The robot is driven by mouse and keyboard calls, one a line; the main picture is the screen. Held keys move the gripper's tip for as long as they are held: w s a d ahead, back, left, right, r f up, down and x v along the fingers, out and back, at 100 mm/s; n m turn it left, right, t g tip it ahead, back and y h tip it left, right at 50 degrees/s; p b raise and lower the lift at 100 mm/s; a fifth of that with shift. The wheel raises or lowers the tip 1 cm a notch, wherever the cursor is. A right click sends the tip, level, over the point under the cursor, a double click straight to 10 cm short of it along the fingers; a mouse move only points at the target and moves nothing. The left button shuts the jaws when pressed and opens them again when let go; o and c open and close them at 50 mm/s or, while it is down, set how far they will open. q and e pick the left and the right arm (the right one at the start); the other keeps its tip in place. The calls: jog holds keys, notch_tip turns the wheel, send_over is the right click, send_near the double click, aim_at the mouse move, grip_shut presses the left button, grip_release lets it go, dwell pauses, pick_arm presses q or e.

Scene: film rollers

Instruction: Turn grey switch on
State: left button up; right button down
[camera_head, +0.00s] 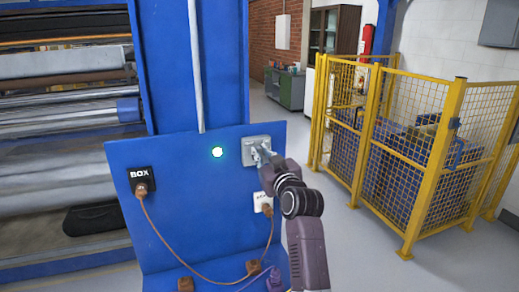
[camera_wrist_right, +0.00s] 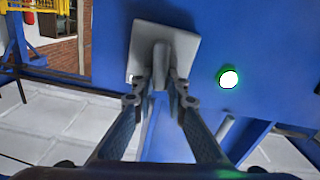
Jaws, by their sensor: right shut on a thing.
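The grey switch (camera_head: 251,143) is a grey plate with a lever, mounted on the upper right of the blue panel. In the right wrist view its plate (camera_wrist_right: 183,45) and lever (camera_wrist_right: 160,52) show at the top middle. My right gripper (camera_head: 263,154) is at the switch; in the wrist view its fingers (camera_wrist_right: 160,88) are shut on the lever, one on each side. A lit green-white light (camera_head: 217,152) is on the panel left of the switch; it also shows in the wrist view (camera_wrist_right: 229,78). My left gripper is not in view.
A black BOX socket (camera_head: 139,177) and a white socket (camera_head: 262,199) with brown plugs and a hanging cable are on the panel. Film rollers (camera_head: 60,120) stand at left. A yellow mesh fence (camera_head: 405,150) is at right, with clear floor before it.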

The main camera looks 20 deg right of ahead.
jog(key=m+p, duration=0.1)
jog(key=m, duration=0.2)
jog(key=d+m+p, duration=0.1)
jog(key=m+p, duration=0.1)
jog(key=m, duration=0.2)
jog(key=m+p, duration=0.1)
jog(key=m, duration=0.2)
jog(key=shift+d+f+m+p, duration=0.25)
jog(key=shift+f+m+p, duration=0.05)
jog(key=shift+m, duration=0.3)
jog(key=c, duration=1.9)
grip_release()
jog(key=shift+c, duration=0.2)
notch_tip(320, 180, up, 10)
jog(key=shift+f, duration=0.1)
